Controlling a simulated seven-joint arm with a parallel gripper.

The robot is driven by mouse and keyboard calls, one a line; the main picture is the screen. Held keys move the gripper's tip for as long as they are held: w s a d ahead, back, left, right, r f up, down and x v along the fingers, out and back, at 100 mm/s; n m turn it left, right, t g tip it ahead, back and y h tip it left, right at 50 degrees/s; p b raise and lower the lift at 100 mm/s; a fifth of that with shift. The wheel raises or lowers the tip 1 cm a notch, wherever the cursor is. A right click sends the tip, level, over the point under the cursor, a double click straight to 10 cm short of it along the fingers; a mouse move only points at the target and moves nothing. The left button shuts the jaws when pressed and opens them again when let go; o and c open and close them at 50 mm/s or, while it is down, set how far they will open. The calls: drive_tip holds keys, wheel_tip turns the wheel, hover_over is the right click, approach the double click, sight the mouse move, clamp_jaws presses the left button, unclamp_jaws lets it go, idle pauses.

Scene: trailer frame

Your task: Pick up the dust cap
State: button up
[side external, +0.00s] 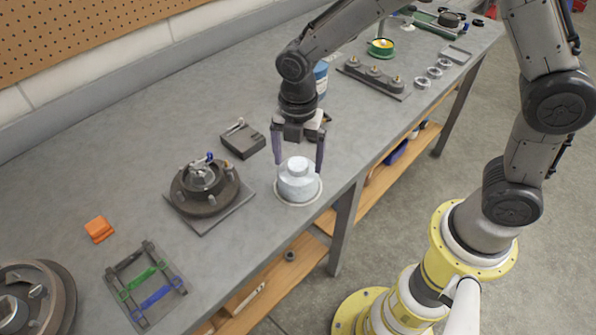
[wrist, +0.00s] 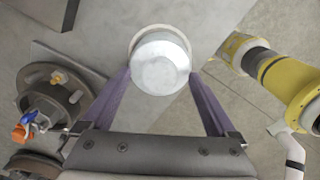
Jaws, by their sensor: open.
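The dust cap (side external: 297,182) is a silvery, stepped round cap. It sits upright on a pale round base on the grey bench, near the front edge. My gripper (side external: 299,162) points down over it with two purple fingers spread wide, one to each side of the cap's top. In the wrist view the dust cap (wrist: 160,62) shows between the open fingers of my gripper (wrist: 159,80), toward their tips. I cannot tell whether either finger touches it. Nothing is held.
A dark hub on a square plate (side external: 207,222) stands left of the cap. A small dark box (side external: 242,140) lies behind it. An orange block (side external: 99,229) and a rack with green and blue handles (side external: 146,285) are further left. Bare bench lies right of the cap.

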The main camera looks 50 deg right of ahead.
clamp_jaws()
idle(0.3)
drive_tip(key=shift+r, duration=0.15)
